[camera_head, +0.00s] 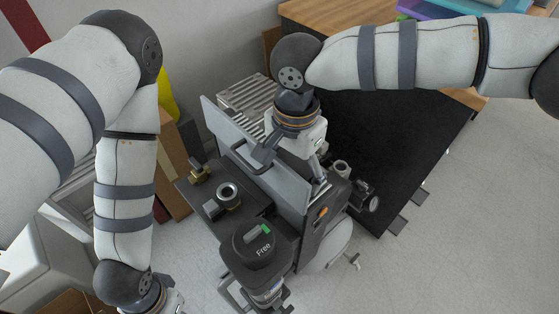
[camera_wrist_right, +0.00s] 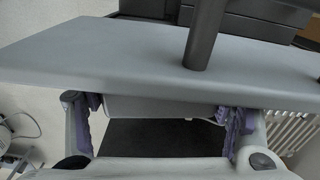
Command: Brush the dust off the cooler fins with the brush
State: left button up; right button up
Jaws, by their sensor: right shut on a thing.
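A pale ribbed metal part (camera_head: 248,94), which looks like fins, shows behind the machine's grey panel in the head view. Pale ribs (camera_wrist_right: 290,131) also show at the right of the right wrist view. My right gripper (camera_head: 318,166) points down beside the far side of the panel. In its wrist view, the purple-padded fingers (camera_wrist_right: 160,112) stand wide apart, on either side of a pale grey block (camera_wrist_right: 160,106) under the panel. I cannot tell whether this block is the brush; no bristles are clear. My left gripper is cut off below the head view.
The upright grey panel (camera_head: 222,122) with a dark handle (camera_head: 266,152) divides the machine. A black unit with a round knob marked "Free" (camera_head: 254,243) stands in front. A black mat or top (camera_head: 400,130) lies at right, with a wooden surface (camera_head: 335,12) behind. Floor at lower right is open.

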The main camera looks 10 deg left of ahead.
aim_at(311, 178)
jog(key=shift+s+d+r, duration=0.1)
jog(key=shift+s+d, duration=0.55)
jog(key=shift+d, duration=0.25)
jog(key=shift+s+d, duration=0.65)
jog(key=shift+d, duration=0.2)
jog(key=shift+r, duration=3.05)
jog(key=shift+r, duration=1.5)
